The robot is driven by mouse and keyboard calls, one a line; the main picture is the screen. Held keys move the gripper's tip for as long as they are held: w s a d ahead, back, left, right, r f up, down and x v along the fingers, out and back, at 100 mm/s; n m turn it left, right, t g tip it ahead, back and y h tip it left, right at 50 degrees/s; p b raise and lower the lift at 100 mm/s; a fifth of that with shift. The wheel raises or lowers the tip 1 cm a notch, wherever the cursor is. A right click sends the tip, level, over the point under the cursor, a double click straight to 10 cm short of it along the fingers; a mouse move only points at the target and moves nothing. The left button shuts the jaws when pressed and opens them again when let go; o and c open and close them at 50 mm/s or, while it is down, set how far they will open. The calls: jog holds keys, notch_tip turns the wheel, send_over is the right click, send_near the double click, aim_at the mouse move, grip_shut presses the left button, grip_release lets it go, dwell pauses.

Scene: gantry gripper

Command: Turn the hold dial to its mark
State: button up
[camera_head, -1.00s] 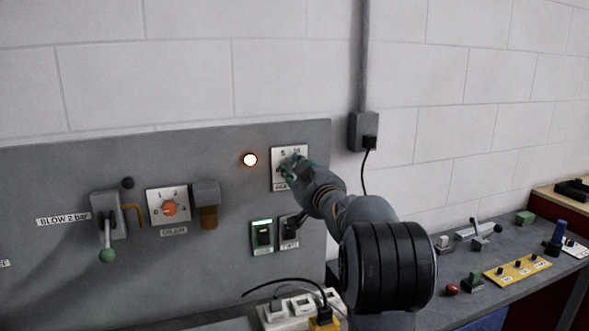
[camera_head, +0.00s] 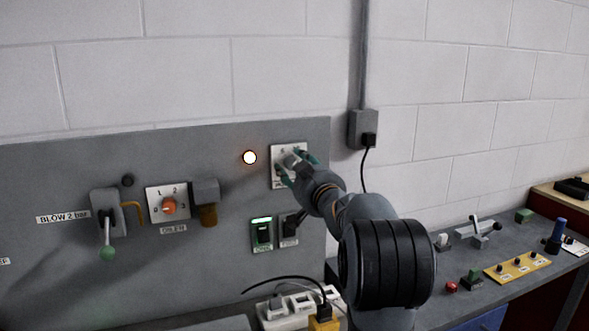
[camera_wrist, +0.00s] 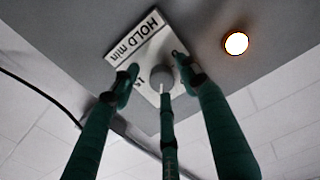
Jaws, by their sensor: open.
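The hold dial has a white plate (camera_wrist: 121,48) lettered "HOLD min", with a round grey knob (camera_wrist: 162,76) in its middle. In the head view its plate (camera_head: 277,152) is on the upper right of the grey panel. My gripper (camera_head: 292,166) is at the dial, with its teal fingers spread apart. In the wrist view the fingers of my gripper (camera_wrist: 158,73) stand around the knob and look apart from it. The lower finger overlaps the knob's edge, and whether it touches is unclear. The fingers hide part of the scale, and I cannot make out a pointer or mark.
A lit orange-white lamp (camera_head: 250,157) is left of the dial. Below are a green-lit switch (camera_head: 262,233) and a dark switch (camera_head: 289,229). An orange-knobbed dial (camera_head: 168,206) and a green-ended lever (camera_head: 107,253) are further left. A power strip (camera_head: 285,311) with cables lies below.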

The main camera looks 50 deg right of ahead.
jog(key=shift+s, duration=0.15)
jog(key=v, duration=1.2)
